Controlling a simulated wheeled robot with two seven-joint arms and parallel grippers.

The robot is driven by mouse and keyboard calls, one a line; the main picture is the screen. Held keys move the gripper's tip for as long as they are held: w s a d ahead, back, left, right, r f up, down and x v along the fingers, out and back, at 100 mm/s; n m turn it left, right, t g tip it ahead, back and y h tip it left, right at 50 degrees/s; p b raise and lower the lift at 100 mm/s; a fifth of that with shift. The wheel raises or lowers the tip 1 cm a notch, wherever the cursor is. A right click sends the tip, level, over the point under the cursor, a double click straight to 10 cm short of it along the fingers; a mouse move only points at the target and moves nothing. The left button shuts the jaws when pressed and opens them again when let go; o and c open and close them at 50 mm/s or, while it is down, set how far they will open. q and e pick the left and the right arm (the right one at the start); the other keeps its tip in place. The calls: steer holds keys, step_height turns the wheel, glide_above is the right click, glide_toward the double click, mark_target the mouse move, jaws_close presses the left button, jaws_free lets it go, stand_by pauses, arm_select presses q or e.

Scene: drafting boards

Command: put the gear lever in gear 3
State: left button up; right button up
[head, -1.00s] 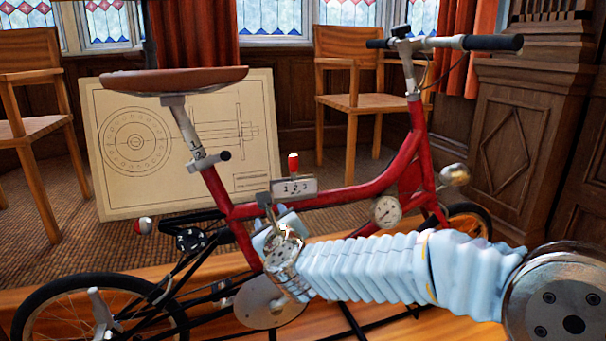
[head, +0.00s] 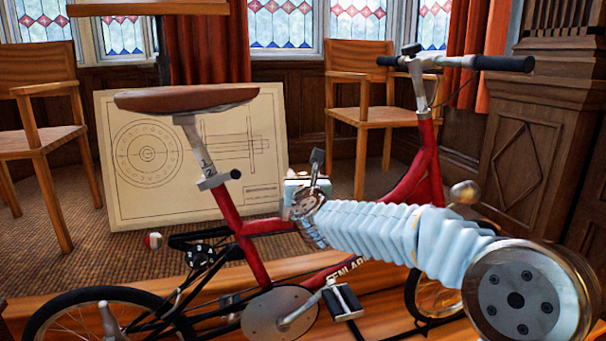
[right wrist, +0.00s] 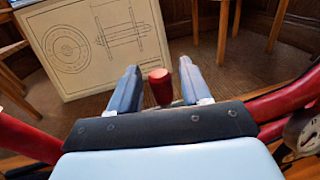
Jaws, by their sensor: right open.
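The gear lever's red knob (right wrist: 160,87) shows in the right wrist view, between the two fingers of my right gripper (right wrist: 158,82). The fingers are open, with a gap on each side of the knob, the smaller gap on the right. In the head view my right gripper (head: 314,168) is above the top tube of a red bicycle (head: 258,262). There the gripper and pale-blue sleeved arm hide the lever and its numbered plate. I cannot tell which gear the lever is in. My left gripper is not in view.
The bicycle's brown saddle (head: 185,99) stands to the left and the handlebar (head: 500,63) to the upper right. A round dial (right wrist: 303,133) is at the right in the right wrist view. A drawing board (head: 125,205) and wooden chairs stand behind.

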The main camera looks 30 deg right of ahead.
steer(key=shift+w+d, duration=0.15)
steer(key=shift+w, duration=0.15)
jaws_close()
steer(key=d+m+b, duration=0.2)
steer(key=b, duration=0.1)
steer(key=d+f+m+b, duration=0.1)
steer(key=b, duration=0.1)
steer(key=shift+s+f+m+g+y, duration=0.1)
steer(key=shift+s+m+g+y, duration=0.2)
steer(key=shift+s, duration=0.1)
steer(key=shift+d+m+b, duration=0.35)
steer(key=shift+m+b, duration=0.05)
steer(key=shift+b, duration=0.1)
steer(key=shift+s+d+m, duration=0.1)
steer(key=shift+d+m, duration=0.2)
steer(key=shift+m, duration=0.1)
